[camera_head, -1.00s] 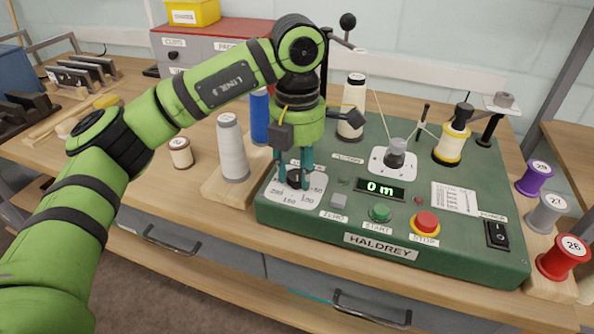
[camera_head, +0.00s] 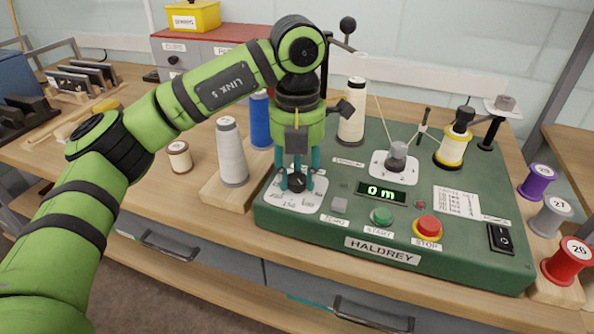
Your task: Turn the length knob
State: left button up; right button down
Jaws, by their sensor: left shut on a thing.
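The length knob (camera_head: 296,182) is a small black knob on a white dial plate (camera_head: 303,204) with printed numbers, at the front left of the green winding machine (camera_head: 335,231). My left gripper (camera_head: 297,184) points straight down from above and its teal fingers are shut on the knob. The fingers hide part of the knob and dial. The display (camera_head: 381,192) reads 0 m. My right gripper does not show.
A grey cone (camera_head: 231,152) and a blue cone (camera_head: 260,122) stand on a wooden block left of the machine. The green start button (camera_head: 382,215), red stop button (camera_head: 427,227) and power switch (camera_head: 500,238) lie to the right. A small spool (camera_head: 179,157) stands on the bench.

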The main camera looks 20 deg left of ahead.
aim_at(298, 178)
pick_arm(q)
jog(key=o, duration=1.1)
jog(key=shift+o, duration=0.2)
jog(key=shift+r, duration=0.1)
notch_tip(298, 178, up, 12)
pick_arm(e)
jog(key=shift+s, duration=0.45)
